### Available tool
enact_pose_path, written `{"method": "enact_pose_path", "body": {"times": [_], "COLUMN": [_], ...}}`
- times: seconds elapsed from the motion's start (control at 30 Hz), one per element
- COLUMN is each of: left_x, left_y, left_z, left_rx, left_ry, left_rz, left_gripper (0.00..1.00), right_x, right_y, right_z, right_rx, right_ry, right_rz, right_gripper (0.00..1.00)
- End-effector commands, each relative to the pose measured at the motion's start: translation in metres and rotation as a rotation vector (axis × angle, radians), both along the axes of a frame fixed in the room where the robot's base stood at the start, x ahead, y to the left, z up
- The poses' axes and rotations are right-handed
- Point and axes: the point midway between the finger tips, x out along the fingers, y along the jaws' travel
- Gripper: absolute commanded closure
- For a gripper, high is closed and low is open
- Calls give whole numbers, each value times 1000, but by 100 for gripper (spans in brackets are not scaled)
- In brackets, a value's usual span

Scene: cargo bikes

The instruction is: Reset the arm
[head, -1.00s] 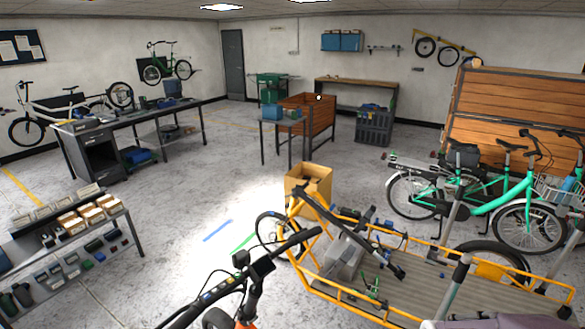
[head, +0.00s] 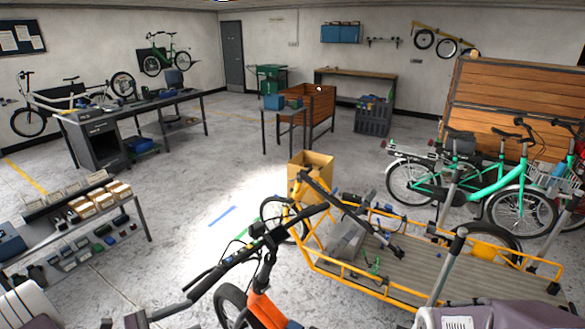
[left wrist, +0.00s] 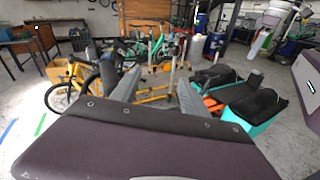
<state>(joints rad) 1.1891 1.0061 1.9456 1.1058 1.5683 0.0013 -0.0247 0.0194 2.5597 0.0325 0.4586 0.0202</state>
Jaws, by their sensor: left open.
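My left gripper shows best in the left wrist view (left wrist: 157,88), where its two grey fingers stand apart with nothing between them. Its purple-grey body fills the bottom of that view. In the head view, a purple-grey part with a white label, which seems to be my left gripper (head: 500,314), shows at the bottom right; its fingertips cannot be made out there. It is on the near side of the yellow cargo bike (head: 375,285), which also shows in the left wrist view (left wrist: 150,97). My right gripper cannot be made out.
An orange bike (head: 270,309) stands close in front, its black handlebar reaching left. Green bikes (head: 490,190) stand at the right. A cardboard box (head: 310,165) is behind the yellow bike. A parts bench (head: 147,222) stands at the left. Open floor lies beyond it.

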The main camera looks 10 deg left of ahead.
Motion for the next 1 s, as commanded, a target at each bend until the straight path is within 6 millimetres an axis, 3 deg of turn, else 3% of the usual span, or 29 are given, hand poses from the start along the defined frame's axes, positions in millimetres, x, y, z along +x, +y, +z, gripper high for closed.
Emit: {"method": "enact_pose_path", "body": {"times": [0.1,0.2,0.3,0.4,0.53,0.63,0.8,1.0], "left_x": [12,6,-26,-65,-103,-113,-94,-64], "left_y": [-56,-119,-181,-214,-218,-201,-157,-144], "left_z": [14,20,16,3,-17,-33,-50,-53], "left_rx": [91,219,417,642,955,1230,1563,1725], "left_ry": [-15,-25,-52,-107,-233,-378,-526,-618], "left_rz": [-227,-485,-803,-1078,-1359,-1520,-1601,-1574], "left_gripper": [47,47,47,47,47,47,47,47], "right_x": [0,0,0,0,0,0,0,0], "right_y": [0,0,0,0,0,0,0,0], "right_z": [-9,-16,-24,-30,-36,-40,-39,-39], "right_rx": [0,0,0,0,0,0,0,0], "right_ry": [0,0,0,0,0,0,0,0], "right_rz": [0,0,0,0,0,0,0,0], "right_gripper": [64,64,64,64,64,64,64,64]}}
